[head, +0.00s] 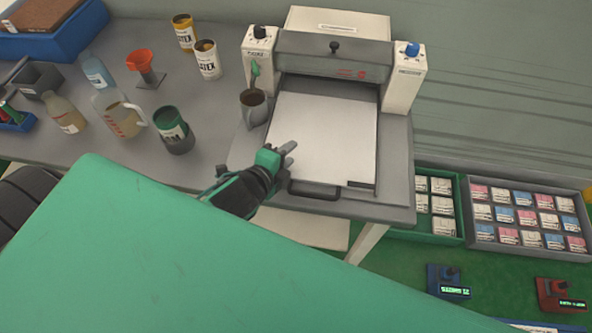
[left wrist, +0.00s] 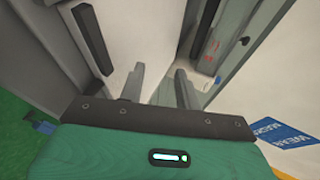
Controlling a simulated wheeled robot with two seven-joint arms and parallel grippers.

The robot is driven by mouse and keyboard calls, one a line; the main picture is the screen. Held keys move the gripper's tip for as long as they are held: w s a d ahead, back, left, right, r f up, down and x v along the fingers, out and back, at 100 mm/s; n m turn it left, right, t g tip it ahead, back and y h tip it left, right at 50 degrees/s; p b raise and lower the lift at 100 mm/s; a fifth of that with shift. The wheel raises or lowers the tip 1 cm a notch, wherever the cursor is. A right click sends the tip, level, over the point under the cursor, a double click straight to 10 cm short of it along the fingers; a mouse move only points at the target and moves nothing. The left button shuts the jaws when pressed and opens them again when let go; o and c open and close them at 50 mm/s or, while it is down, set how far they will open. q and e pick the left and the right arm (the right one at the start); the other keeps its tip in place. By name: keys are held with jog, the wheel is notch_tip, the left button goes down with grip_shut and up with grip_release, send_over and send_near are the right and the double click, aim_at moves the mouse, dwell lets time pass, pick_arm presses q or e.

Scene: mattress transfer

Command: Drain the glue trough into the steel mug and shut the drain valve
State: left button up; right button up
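The steel mug (head: 254,110) stands at the left side of the grey machine, below a small green lever with a spout (head: 255,76), which looks like the drain valve. I cannot tell whether the valve is open or shut. Some dark content shows at the mug's mouth. The glue trough cannot be made out; the machine's housing (head: 330,65) may hide it. My left gripper (head: 287,153) is over the front left of the machine's white plate, to the right of and nearer than the mug. In the left wrist view its fingers (left wrist: 157,88) are apart with nothing between them. My right gripper is not in view.
Left on the bench stand a green can (head: 172,130), a jug (head: 120,115), bottles, a red funnel (head: 140,62) and two latex cans (head: 207,60). The white plate (head: 325,135) is bare. Bins of small boxes (head: 528,250) lie low at right.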

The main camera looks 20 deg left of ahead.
pick_arm(q)
jog(key=s+d+n+h, duration=0.1)
jog(key=n, duration=0.1)
jog(key=s+d+n+h, duration=0.1)
jog(key=shift+d+r+n, duration=0.15)
jog(key=shift+d+n, duration=0.2)
jog(key=shift+n, duration=0.05)
jog(key=n+h, duration=0.1)
jog(key=s+d+n+h, duration=0.1)
jog(key=shift+s+d+r+n, duration=0.15)
jog(key=shift+d+r+n, duration=0.15)
jog(key=shift+r, duration=0.1)
jog(key=shift+a, duration=0.1)
